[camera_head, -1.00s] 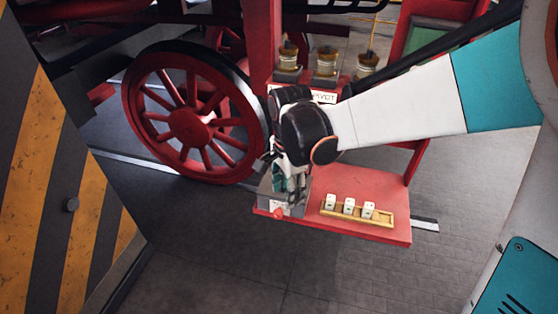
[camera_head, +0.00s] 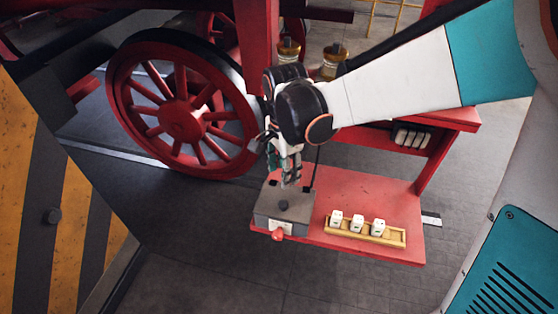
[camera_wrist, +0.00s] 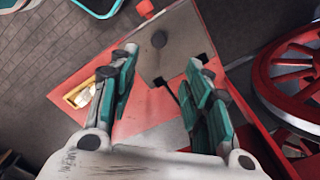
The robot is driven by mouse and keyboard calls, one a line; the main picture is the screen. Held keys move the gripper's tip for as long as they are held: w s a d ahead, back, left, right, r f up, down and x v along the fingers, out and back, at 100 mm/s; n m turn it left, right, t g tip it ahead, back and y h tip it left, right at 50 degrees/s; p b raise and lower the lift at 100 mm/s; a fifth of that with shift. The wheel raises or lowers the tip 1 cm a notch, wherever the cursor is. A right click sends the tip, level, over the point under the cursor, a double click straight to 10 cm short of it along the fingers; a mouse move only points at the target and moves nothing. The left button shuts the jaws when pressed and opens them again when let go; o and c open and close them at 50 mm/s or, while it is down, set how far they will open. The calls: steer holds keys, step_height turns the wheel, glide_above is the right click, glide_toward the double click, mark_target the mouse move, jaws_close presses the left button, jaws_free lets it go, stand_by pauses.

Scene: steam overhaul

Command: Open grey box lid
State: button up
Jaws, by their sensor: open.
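The grey box (camera_head: 284,207) stands at the left end of a red shelf. My gripper (camera_head: 284,180) is just above the rear part of the lid, pointing down. I cannot tell whether a fingertip touches the lid.
The red shelf (camera_head: 370,190) carries a yellow tray (camera_head: 398,236) with three white blocks, right of the box. A large red spoked wheel (camera_head: 182,120) stands behind left. Brass-topped jars stand behind my arm. A striped yellow-and-black panel (camera_head: 70,225) is at the left.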

mark_target(283, 203)
step_height(283, 203, down, 13)
steer(key=b, duration=0.8)
steer(key=shift+s+f, duration=0.1)
steer(key=shift+f, duration=0.05)
jaws_close()
